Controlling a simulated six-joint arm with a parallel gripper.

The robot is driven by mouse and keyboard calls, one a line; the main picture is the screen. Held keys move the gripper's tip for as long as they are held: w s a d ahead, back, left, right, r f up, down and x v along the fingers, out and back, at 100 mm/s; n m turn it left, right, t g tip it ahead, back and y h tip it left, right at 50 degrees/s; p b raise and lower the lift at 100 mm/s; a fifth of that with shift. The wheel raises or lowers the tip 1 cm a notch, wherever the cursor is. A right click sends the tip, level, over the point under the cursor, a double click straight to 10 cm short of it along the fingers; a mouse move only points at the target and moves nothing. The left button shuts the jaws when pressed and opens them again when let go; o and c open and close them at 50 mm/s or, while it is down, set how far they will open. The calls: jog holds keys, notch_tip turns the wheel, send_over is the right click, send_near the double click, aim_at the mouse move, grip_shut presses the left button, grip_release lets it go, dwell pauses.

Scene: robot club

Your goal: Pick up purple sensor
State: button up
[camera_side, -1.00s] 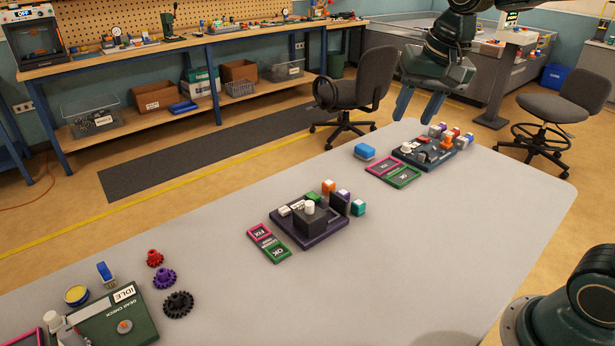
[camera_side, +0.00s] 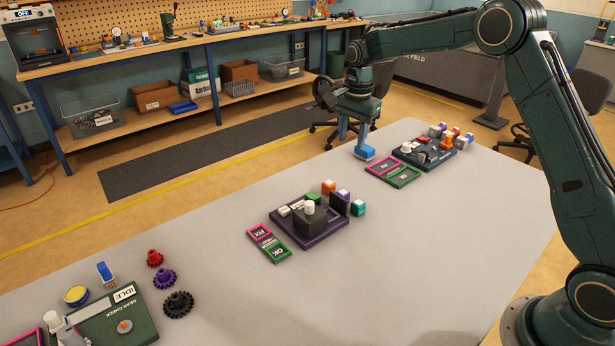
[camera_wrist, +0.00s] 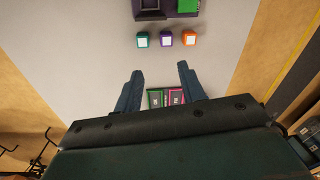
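A purple sensor (camera_side: 343,194) stands on the grey table between an orange one (camera_side: 328,187) and a teal one (camera_side: 358,208), behind the middle dark station. In the wrist view the purple sensor (camera_wrist: 165,39) is the middle of three small white-topped cubes, beyond my fingertips. My gripper (camera_side: 353,132) points down above the table's far edge, close to the blue block in the side view. Its fingers (camera_wrist: 160,72) are apart with nothing between them. It is clear of the purple sensor.
The middle station (camera_side: 320,230) carries a dark block and tags. A blue block (camera_side: 365,152), FIX and OK pads (camera_side: 404,177) and another station (camera_side: 432,160) with several small cubes lie at the far end. Gears and a green gear-check station (camera_side: 125,325) sit front left.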

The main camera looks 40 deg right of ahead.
jog(key=m, duration=0.2)
send_over(343, 191)
notch_tip(343, 191, down, 7)
jog(key=shift+g, duration=0.4)
jog(key=shift+s+f, duration=0.1)
jog(key=shift+f, duration=6.7)
jog(key=c, duration=0.7)
